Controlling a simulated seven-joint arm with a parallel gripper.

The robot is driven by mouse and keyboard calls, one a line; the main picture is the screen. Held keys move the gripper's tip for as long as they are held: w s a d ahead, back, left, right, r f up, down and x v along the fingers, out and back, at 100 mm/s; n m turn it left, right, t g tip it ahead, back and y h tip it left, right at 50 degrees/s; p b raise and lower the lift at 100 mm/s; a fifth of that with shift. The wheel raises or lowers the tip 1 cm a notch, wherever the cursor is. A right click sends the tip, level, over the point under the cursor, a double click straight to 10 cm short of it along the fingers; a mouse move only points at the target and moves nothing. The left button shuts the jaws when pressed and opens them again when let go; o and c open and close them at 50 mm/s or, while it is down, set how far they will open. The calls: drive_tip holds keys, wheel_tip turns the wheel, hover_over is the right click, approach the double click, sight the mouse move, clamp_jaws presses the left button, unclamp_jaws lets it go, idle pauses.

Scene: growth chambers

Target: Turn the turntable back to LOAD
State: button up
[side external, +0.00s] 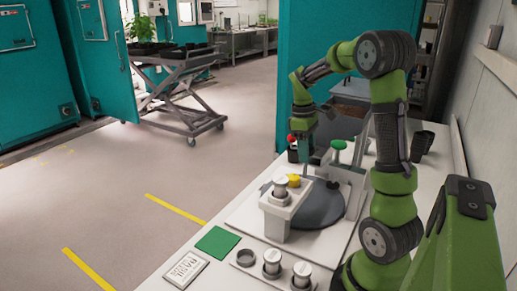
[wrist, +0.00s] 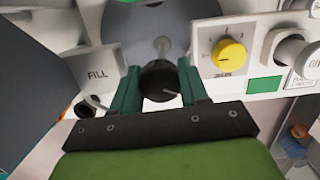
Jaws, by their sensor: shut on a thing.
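The turntable (side external: 318,207) is a grey disc set in a white bench unit. Part of it shows at the top of the wrist view (wrist: 125,22), with a small pale upright post on it. My gripper (wrist: 160,84) has its two teal fingers shut on a black round knob (wrist: 158,76) with a short white line on top. No LOAD mark is readable.
A FILL label (wrist: 97,76) is left of the knob. A yellow dial (wrist: 230,53) sits to the right, above a green patch (wrist: 264,84). A green-topped post (side external: 338,146) stands close to my gripper. A green square (side external: 217,241) lies at the bench's front.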

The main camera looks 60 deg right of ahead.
drive_tip(key=shift+m, duration=0.3)
drive_tip(key=m, duration=0.5)
drive_tip(key=shift+m+y, duration=0.3)
drive_tip(key=shift+y, duration=0.1)
drive_tip(key=m+t, duration=0.1)
drive_tip(key=m, duration=0.5)
drive_tip(key=shift+w+y, duration=0.1)
drive_tip(key=shift+y, duration=0.3)
drive_tip(key=o, duration=0.7)
drive_tip(key=shift+c, duration=0.2)
drive_tip(key=shift+r, duration=3.5)
